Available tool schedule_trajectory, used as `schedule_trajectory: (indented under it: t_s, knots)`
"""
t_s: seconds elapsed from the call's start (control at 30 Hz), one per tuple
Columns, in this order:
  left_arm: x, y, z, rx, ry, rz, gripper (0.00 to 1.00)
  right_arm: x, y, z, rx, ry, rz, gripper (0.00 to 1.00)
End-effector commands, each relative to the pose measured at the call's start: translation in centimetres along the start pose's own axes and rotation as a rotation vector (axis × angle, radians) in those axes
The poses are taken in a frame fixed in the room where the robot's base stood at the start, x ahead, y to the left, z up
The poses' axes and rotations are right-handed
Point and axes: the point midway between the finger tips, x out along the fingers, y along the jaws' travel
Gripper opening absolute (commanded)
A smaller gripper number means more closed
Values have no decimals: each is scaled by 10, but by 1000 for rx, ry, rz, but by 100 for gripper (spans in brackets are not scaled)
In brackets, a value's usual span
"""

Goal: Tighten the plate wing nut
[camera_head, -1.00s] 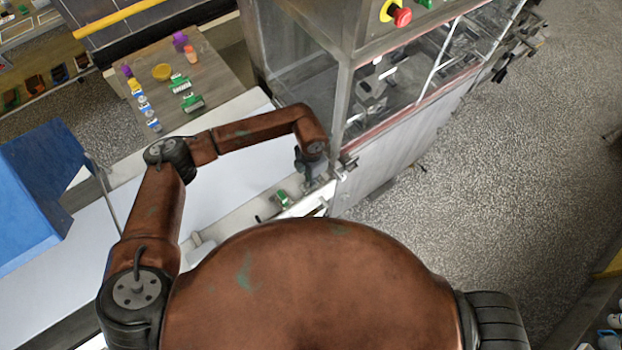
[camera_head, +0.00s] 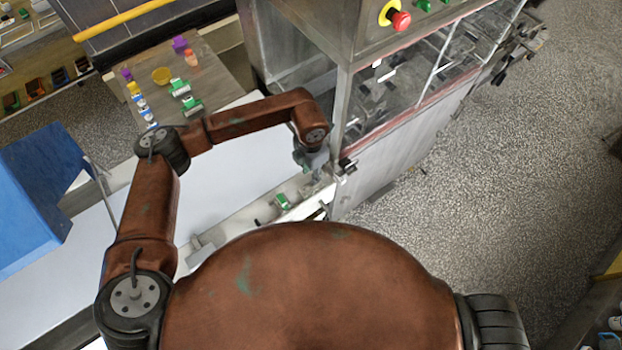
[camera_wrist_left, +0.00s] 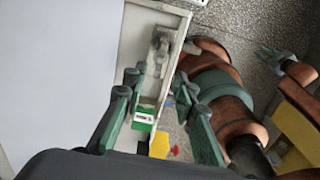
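My left gripper (camera_head: 316,164) hangs over the rail beside the machine's near corner. In the left wrist view its two green fingers (camera_wrist_left: 162,92) stand wide apart with nothing gripped. A small grey metal fitting (camera_wrist_left: 160,48) sits at the rail's end, beyond the fingertips; it may hold the plate wing nut, but I cannot make out its wings. A dark clamp-like part (camera_head: 347,166) shows at the machine's corner. What looks like my right gripper (camera_wrist_left: 270,57) is small at the wrist view's upper right; its opening is unclear.
A green item with a white label (camera_wrist_left: 144,118) lies on the rail (camera_head: 240,222), also seen in the head view (camera_head: 283,201). The glazed machine (camera_head: 400,115) stands close right of the gripper. The white belt (camera_head: 225,175) is clear. A wooden table (camera_head: 215,75) holds several small items.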

Motion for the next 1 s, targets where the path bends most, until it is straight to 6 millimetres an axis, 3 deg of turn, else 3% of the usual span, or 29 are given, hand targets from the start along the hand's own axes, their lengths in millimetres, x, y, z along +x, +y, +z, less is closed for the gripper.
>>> schedule_trajectory:
  t_s: [0.1, 0.33, 1.0]
  knots:
    - [-24, 1, 0, 1, -1, 3, 26, 0, 0, 0, 0, 0, 0, 26]
    - [-49, 0, 0, 0, 0, 0, 26, 0, 0, 0, 1, 0, 0, 26]
    - [-52, 0, 0, 0, 1, 0, 26, 0, -1, -1, 1, 1, -1, 26]
